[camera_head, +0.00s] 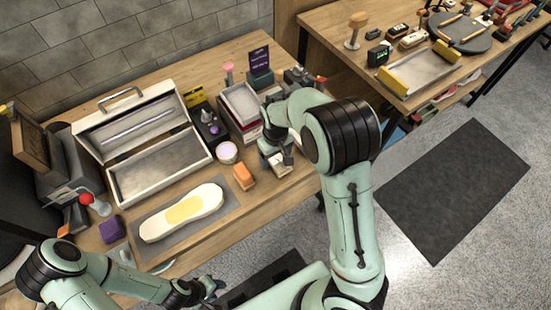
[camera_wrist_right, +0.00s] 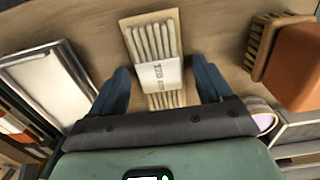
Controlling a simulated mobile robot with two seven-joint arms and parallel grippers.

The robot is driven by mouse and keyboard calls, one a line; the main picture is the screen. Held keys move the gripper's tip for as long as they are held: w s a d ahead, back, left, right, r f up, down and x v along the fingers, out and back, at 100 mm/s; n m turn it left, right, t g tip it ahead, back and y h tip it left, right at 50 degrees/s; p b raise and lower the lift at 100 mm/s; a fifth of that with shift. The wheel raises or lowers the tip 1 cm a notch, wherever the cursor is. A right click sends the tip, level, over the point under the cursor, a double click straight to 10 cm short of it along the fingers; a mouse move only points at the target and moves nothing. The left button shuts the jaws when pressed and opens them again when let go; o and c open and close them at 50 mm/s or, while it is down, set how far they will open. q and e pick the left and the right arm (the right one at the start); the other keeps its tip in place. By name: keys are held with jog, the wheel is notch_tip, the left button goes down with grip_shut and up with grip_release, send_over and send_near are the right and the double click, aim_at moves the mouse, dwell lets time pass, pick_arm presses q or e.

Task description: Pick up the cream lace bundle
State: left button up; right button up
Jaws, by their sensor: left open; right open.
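The cream lace bundle (camera_wrist_right: 157,45) lies on the wooden table in the right wrist view, with a white printed band (camera_wrist_right: 160,76) around its middle. My right gripper (camera_wrist_right: 162,82) is open, with one dark blue finger on each side of the bundle and a gap to each. Whether the fingertips reach down to table height is unclear. In the head view my right gripper (camera_head: 277,157) is over the table's front right part, and the bundle (camera_head: 281,168) shows partly below it. My left gripper (camera_head: 208,287) is open and empty, off the table's front edge.
An orange brush (camera_head: 243,177) lies left of the bundle in the head view. A stack of trays and boxes (camera_head: 240,106) stands behind it. A sole-shaped piece (camera_head: 182,212) on a grey mat and an open metal case (camera_head: 159,168) fill the left side.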

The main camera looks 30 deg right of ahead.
jog(key=c, duration=1)
jog(key=shift+r, duration=0.15)
